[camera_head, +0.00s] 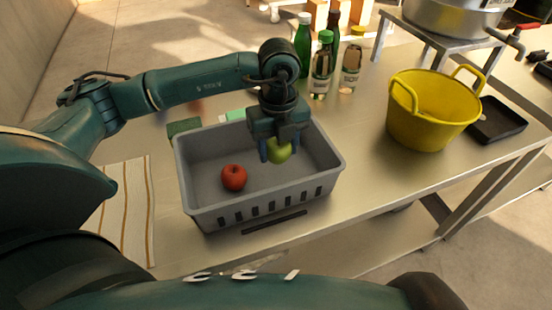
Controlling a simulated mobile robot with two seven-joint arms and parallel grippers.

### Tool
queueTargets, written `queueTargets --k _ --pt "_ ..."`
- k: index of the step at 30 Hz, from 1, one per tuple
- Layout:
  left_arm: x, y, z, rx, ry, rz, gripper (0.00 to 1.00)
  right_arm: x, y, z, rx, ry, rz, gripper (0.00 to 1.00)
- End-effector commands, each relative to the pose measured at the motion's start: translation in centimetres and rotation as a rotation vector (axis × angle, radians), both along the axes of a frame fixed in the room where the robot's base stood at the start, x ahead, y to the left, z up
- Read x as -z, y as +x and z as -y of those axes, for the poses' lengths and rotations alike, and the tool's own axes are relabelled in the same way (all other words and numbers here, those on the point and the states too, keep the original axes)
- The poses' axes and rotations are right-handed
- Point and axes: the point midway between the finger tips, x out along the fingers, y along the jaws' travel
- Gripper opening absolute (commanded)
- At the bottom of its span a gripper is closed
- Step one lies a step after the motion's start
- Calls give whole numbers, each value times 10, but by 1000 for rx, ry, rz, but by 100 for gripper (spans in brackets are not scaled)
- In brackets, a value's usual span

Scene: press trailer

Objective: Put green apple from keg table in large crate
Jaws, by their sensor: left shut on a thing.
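The green apple (280,154) is between the fingers of my left gripper (277,152), which is shut on it. The gripper points down over the right part of the large grey crate (255,208), with the apple at about the height of the crate's inside. I cannot tell whether the apple touches the crate floor. A red apple (234,177) lies in the crate, left of the gripper. My right gripper is not in view. I cannot make out which table is the keg table.
The crate stands on a metal table (365,175). Behind it are several bottles (321,66). A yellow tub (432,112), a black tray (497,121) and a steel pot (450,18) are at the right. A striped cloth (126,210) lies left. Table between crate and tub is clear.

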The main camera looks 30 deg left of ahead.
Motion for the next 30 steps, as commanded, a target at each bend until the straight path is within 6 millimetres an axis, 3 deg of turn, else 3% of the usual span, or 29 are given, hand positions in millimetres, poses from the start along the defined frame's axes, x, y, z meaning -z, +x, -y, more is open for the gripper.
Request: queueTargets --k 12,23,24,30 --pt "43 0 1 1 0 -1 26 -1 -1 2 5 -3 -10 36" --pt "49 0 1 1 -1 1 26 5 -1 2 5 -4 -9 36" --pt "47 0 1 1 -1 1 53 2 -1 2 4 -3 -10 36" --pt "47 0 1 1 -1 1 70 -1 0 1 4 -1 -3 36"
